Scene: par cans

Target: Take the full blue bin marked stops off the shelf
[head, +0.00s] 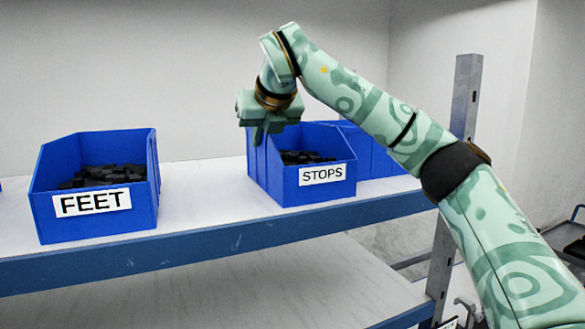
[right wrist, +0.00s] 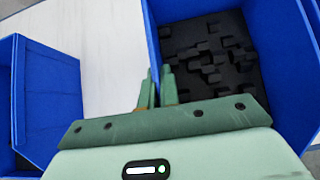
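The blue bin marked STOPS (head: 322,187) stands on the shelf in the head view. It holds many small black pieces, also seen in the right wrist view (right wrist: 210,55). My right gripper (head: 262,132) points down at the bin's left wall, toward the back. In the right wrist view its two fingers (right wrist: 158,88) are close together with the bin's wall rim between them, so it looks shut on that wall. The fingertips are partly hidden. The bin rests level on the shelf. My left gripper is not in view.
A blue bin marked FEET (head: 95,203) with black pieces stands to the left, with bare shelf (head: 205,200) between. Another blue bin (head: 362,150) stands close at the right, partly behind my arm. A grey upright post (head: 466,95) rises at the shelf's right end.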

